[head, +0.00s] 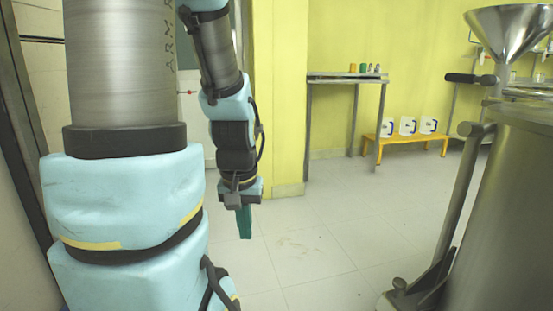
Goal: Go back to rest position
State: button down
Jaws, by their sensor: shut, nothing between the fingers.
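My gripper (244,222) hangs at the end of my arm, left of the middle of the head view. Its teal fingers point straight down and are shut with nothing between them. It is in the air over the pale tiled floor (310,245), apart from every other thing. My arm's large near links fill the left side of the view and hide what stands behind them.
A steel vessel (500,210) with a metal funnel (508,30) stands close on the right. A steel table (345,77) with small bottles stands against the yellow wall. An orange bench (405,138) holds white jugs (407,126). The floor between is clear.

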notch_tip(320, 180, up, 36)
jog(key=p, duration=3.4)
jog(key=shift+f+p, duration=0.15)
jog(key=shift+p, duration=0.25)
